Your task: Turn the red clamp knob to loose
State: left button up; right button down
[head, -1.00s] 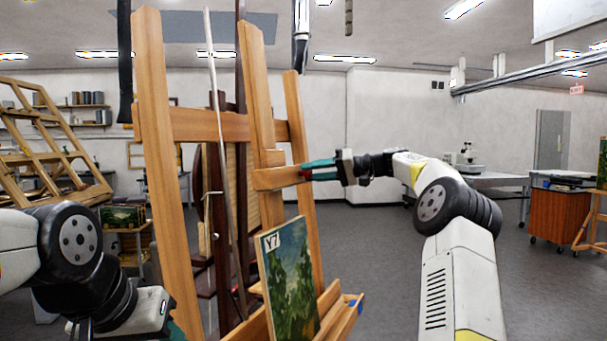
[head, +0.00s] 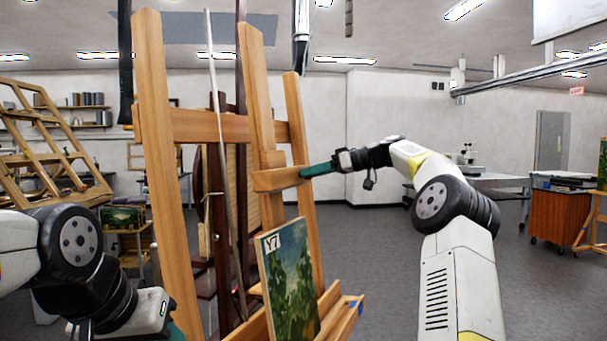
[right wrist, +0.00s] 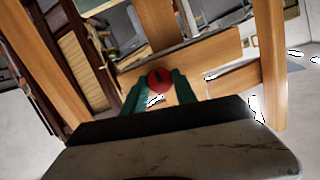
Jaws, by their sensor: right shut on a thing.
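The red clamp knob (right wrist: 160,80) shows in the right wrist view as a small red disc with a dark mark on it, between the green fingertips. My right gripper (right wrist: 161,84) is shut on it. In the head view my right gripper (head: 304,172) reaches the wooden clamp block (head: 277,179) on the easel's mast from the right; the knob is hidden there. My left gripper (head: 175,331) shows only as a bit of green at the bottom edge, and its fingertips are out of the picture.
The wooden easel (head: 153,150) stands in front of me. A small landscape painting (head: 290,285) marked Y7 rests on its ledge (head: 345,320). Grey floor to the right is open, with a wooden cabinet (head: 560,214) farther back.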

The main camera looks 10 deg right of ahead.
dwell(0.5)
jog(key=c, duration=1)
grip_release()
jog(key=v, duration=0.8)
